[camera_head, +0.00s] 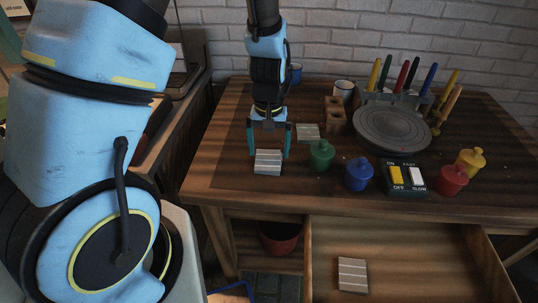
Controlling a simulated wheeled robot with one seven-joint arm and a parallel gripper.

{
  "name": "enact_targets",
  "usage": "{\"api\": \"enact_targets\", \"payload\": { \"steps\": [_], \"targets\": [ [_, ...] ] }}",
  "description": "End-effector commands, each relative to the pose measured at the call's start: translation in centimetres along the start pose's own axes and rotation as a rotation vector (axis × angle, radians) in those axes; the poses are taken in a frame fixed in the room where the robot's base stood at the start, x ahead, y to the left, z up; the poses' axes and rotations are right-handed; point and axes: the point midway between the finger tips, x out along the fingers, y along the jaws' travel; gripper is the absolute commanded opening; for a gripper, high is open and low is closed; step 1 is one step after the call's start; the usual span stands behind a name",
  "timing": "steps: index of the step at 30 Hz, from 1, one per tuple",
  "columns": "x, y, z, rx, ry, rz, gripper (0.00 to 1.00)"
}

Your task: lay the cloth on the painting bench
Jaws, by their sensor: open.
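A folded pale striped cloth (268,167) lies on the wooden painting bench (225,172), near its front left. My gripper (269,153) points down over this cloth, its two teal fingers open, one at each side of it. Whether the fingers touch the cloth cannot be told. A second striped piece (308,133), greenish-grey, lies flat on the bench just behind and right. A third pale striped cloth (352,274) lies in the open drawer below the bench top.
A switch box (404,177) and a round turntable (391,129) are there too. The open drawer (440,262) juts out in front.

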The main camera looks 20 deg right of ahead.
Motion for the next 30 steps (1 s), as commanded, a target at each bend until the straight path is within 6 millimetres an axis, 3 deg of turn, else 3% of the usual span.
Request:
{"api": "enact_targets", "payload": {
  "steps": [12,23,26,30],
  "targets": [
    [-7.7,0.1,0.0,0.001,0.003,0.002,1.0],
    [-9.5,-0.1,0.0,-0.002,0.0,0.0,1.0],
    [-9.8,-1.3,0.0,-0.019,0.004,0.003,1.0],
    [-10.7,-6.1,0.5,-0.085,0.024,0.014,1.0]
  ]
}}
